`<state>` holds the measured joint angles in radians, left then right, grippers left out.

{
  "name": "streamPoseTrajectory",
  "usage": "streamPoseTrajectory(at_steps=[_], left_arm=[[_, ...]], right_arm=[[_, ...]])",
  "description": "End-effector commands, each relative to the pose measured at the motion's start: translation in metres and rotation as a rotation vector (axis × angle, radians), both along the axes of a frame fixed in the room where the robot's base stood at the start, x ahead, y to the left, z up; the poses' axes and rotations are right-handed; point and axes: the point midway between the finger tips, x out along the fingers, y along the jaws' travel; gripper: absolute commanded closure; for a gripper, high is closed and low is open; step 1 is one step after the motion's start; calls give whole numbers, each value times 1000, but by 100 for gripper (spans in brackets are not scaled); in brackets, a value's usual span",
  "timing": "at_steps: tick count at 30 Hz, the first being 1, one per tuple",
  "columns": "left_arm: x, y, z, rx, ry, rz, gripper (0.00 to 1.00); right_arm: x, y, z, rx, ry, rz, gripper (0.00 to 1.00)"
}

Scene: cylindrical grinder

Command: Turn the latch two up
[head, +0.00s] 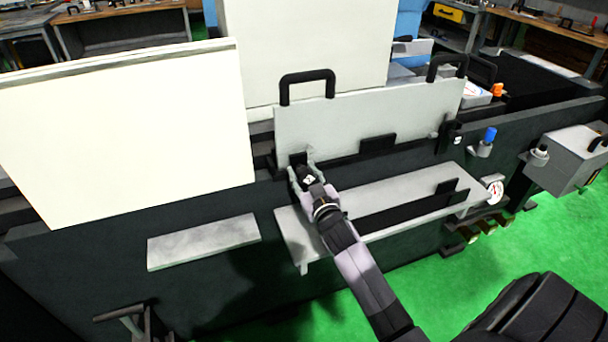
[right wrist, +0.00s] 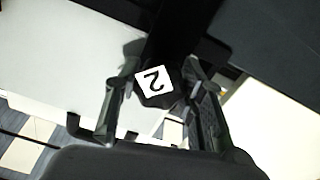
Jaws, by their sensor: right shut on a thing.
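Latch two is a small black piece with a white label marked 2 (right wrist: 153,81). It sits at the lower left corner of the pale grey panel (head: 375,115), where its label also shows in the head view (head: 310,180). My right gripper (head: 304,174) is shut on the latch, with one finger on each side of it in the right wrist view (right wrist: 160,92). The fingers hide part of the latch, and its exact angle is hard to tell. My left gripper is not in view.
The panel has a black handle (head: 306,76) on top and a black block (head: 377,145) at its lower edge. A grey shelf (head: 290,232) lies below my gripper. A large cream panel (head: 125,135) stands to the left. A gauge (head: 495,190) and blue knob (head: 490,135) are at right.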

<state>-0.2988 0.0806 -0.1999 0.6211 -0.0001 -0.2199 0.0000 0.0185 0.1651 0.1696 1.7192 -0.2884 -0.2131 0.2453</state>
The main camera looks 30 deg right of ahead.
Motion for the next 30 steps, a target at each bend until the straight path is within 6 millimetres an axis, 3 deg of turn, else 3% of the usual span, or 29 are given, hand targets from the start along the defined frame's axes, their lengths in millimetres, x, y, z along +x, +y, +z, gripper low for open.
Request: streamPoseTrajectory(at_steps=[8,17,30], left_arm=[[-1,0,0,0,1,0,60],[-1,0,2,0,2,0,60],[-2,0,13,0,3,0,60]], right_arm=[[0,0,0,0,0,1,91],[0,0,0,-43,12,1,91],[0,0,1,-354,86,0,91]])
